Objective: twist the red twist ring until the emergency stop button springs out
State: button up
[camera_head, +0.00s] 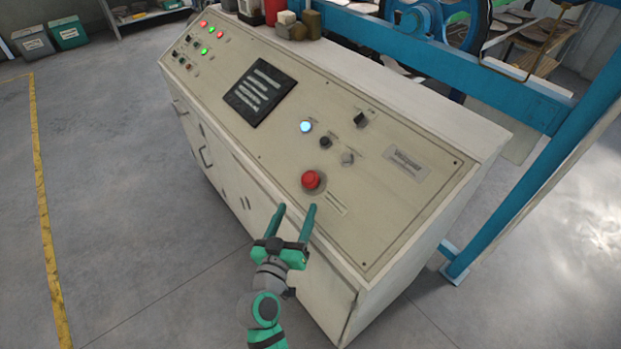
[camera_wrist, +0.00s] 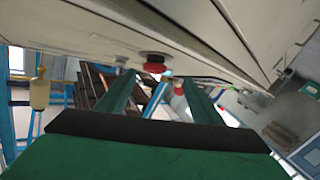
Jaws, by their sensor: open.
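The red emergency stop button with its twist ring (camera_head: 311,180) sits on the sloped beige panel of the control console (camera_head: 400,225), near the panel's lower edge. In the wrist view the red button (camera_wrist: 154,67) hangs from the panel at the top, beyond and between my fingertips. My gripper (camera_head: 296,208) is open and empty, with its two green fingers pointing toward the button. The fingers look just short of the button and apart from it. I cannot tell the ring from the button cap at this size.
A lit blue-white button (camera_head: 306,127), a black knob (camera_head: 325,142) and a grey knob (camera_head: 348,158) sit above the red button. A dark screen (camera_head: 260,92) is to the left. A blue frame post (camera_head: 540,185) stands at right. Floor in front of the console is clear.

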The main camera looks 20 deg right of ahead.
aim_at(308, 184)
jog(key=shift+m+h, duration=0.3)
jog(key=x, duration=0.8)
jog(key=r+x, duration=0.1)
jog(key=x, duration=0.2)
jog(key=shift+w+d+r, duration=0.1)
jog(key=shift+w+d, duration=0.1)
jog(key=shift+d, duration=0.2)
jog(key=c, duration=1.1)
